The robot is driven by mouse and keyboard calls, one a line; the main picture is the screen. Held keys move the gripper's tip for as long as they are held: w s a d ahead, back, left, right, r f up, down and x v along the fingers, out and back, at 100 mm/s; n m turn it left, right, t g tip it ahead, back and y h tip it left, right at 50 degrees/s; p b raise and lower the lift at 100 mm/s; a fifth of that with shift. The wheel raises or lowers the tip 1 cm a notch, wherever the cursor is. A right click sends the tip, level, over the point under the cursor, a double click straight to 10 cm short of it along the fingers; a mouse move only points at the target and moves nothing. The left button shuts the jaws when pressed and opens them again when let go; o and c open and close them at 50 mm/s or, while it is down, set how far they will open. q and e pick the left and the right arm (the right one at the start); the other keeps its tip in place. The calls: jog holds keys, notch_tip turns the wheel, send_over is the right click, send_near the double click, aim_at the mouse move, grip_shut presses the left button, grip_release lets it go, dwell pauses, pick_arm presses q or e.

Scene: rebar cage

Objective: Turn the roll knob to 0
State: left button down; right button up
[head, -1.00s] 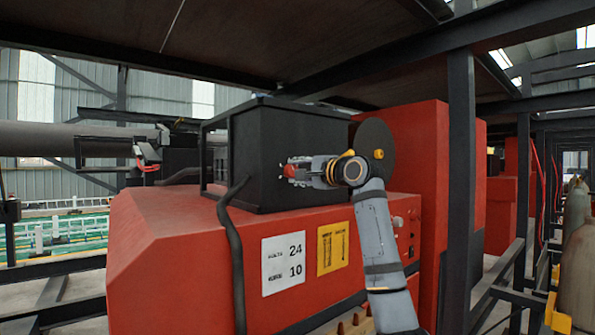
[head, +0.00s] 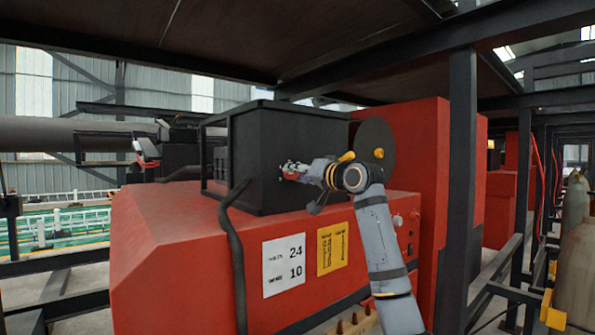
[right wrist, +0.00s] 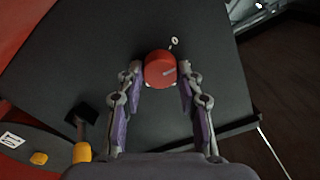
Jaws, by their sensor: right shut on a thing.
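The roll knob (right wrist: 158,72) is round and red, on the side of a black box (head: 290,135). In the right wrist view a pale line on its face points right and slightly up. A white 0 mark (right wrist: 174,41) is on the black panel, above and a little right of the knob, so the line does not point at it. My right gripper (right wrist: 160,78) is shut on the knob, one finger on each side. In the head view the gripper (head: 294,171) partly hides the knob. My left gripper is not in view.
The black box stands on a red machine housing (head: 165,240) with a white label (head: 284,265) and a yellow label (head: 332,248). A dark upright post (head: 459,190) stands right of my arm. A dark disc (head: 375,145) is behind my wrist.

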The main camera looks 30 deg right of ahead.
jog(key=shift+f+n+p, duration=0.15)
jog(key=shift+n+p, duration=1.05)
jog(key=shift+n, duration=2.1)
jog(key=o, duration=1.2)
jog(key=shift+s, duration=0.1)
